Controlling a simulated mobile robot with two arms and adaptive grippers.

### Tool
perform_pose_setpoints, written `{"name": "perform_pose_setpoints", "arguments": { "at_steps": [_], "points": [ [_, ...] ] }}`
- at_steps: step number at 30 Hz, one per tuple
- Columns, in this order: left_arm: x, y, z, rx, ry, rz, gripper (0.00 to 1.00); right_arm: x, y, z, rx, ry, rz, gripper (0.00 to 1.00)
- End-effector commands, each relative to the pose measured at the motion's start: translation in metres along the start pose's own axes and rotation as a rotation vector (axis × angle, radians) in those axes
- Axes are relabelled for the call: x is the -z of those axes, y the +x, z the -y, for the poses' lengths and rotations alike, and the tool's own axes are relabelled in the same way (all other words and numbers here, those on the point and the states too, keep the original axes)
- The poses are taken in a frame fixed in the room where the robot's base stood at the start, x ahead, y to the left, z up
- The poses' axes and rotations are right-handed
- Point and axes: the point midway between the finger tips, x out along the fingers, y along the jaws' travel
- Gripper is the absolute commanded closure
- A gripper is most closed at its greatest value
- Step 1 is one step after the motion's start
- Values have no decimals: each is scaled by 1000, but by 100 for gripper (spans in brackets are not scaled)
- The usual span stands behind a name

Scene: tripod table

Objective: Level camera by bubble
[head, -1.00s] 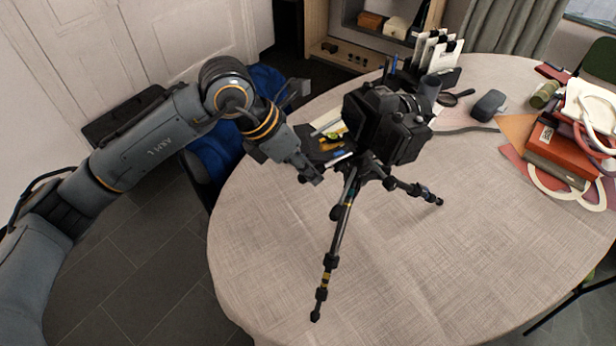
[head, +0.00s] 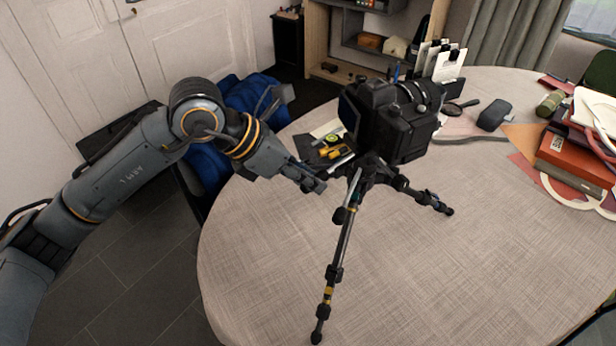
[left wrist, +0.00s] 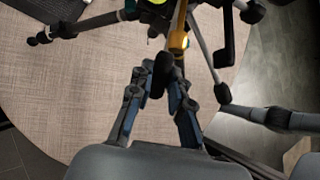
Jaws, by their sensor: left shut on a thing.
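The black camera (head: 392,122) sits on top of the tripod (head: 345,225), which stands with its legs spread on the round table (head: 440,250). My left gripper (head: 318,186) is just left of the tripod head, below the camera. In the left wrist view, my left gripper (left wrist: 162,88) is shut on a dark, round-ended handle (left wrist: 162,68), beside an orange-lit tripod part (left wrist: 178,38). A yellow-green spot (left wrist: 154,3) shows at the top edge there; I cannot tell if it is the bubble. The bubble's position cannot be read. My right gripper is out of view.
Behind the tripod lie a dark mat with small yellow items (head: 334,152), a magnifying glass (head: 458,108) and a dark grey case (head: 494,114). Books (head: 570,150) and papers fill the right side. The table's front is clear. A blue chair (head: 250,100) stands behind my left arm.

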Motion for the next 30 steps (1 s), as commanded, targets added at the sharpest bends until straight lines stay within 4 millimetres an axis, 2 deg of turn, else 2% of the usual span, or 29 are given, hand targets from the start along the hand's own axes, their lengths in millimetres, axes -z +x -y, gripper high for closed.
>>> {"name": "perform_pose_setpoints", "arguments": {
  "at_steps": [5,6,9,20,23,30],
  "points": [
    [0,0,0,0,0,1,100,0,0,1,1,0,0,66],
    [0,0,0,0,0,1,80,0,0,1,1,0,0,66],
    [0,0,0,0,0,1,59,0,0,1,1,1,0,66],
    [0,-3,0,-1,0,0,58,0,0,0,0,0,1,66],
    [0,-14,-1,-3,-1,0,58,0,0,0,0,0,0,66],
    [0,-63,-1,-5,0,1,58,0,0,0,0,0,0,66]
  ]
}}
